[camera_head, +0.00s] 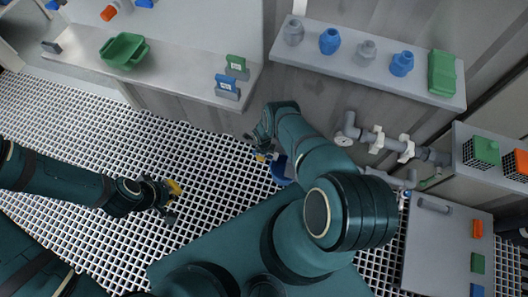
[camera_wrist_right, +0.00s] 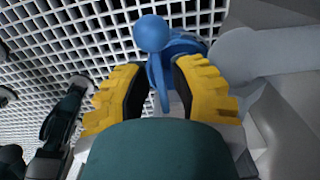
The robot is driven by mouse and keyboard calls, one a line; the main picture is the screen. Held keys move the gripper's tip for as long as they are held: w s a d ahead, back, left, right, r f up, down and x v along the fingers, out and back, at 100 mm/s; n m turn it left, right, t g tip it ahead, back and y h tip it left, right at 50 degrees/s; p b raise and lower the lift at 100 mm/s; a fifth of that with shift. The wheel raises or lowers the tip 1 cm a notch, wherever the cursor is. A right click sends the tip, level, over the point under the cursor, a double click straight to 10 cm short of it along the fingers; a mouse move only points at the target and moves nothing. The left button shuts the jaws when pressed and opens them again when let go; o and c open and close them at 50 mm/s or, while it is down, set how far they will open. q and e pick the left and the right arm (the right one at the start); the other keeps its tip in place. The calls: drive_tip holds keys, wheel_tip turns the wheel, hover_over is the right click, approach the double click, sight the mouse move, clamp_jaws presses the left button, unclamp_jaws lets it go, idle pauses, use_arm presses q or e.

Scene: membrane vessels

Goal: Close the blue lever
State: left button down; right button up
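The blue lever has a round ball knob (camera_wrist_right: 152,33) on a thin blue arm and shows at the top middle of the right wrist view. Its blue body is partly visible in the head view (camera_head: 279,169), mostly hidden by my right arm. My right gripper (camera_wrist_right: 162,88) has its yellow fingers apart, one on each side of the lever's arm, with the knob beyond the tips. I see no clear contact. In the head view, my right gripper (camera_head: 264,155) is beside the blue part. My left gripper (camera_head: 173,192) is over the grating, away from the lever; its finger gap is unclear.
Grey pipes (camera_head: 376,140) run along the wall to the right. A shelf (camera_head: 345,62) holds blue and grey vessels and a green container. A bench (camera_head: 185,72) at upper left holds a green tray (camera_head: 124,51). A grey cabinet (camera_head: 440,245) stands at right. The grating at left is clear.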

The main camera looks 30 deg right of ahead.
idle(0.3)
clamp_jaws()
drive_tip(key=shift+s+r, duration=0.1)
drive_tip(key=shift+s+d+r+t+y, duration=0.15)
drive_tip(key=shift+r+t+y, duration=0.2)
drive_tip(key=shift+t+y, duration=0.3)
drive_tip(key=shift+s+d+r+t+y, duration=0.25)
drive_tip(key=shift+r+t+y, duration=0.35)
drive_tip(key=shift+t+y, duration=0.3)
drive_tip(key=shift+s+d+r+t+y, duration=0.2)
drive_tip(key=shift+r+t+y, duration=0.4)
drive_tip(key=shift+t, duration=0.45)
unclamp_jaws()
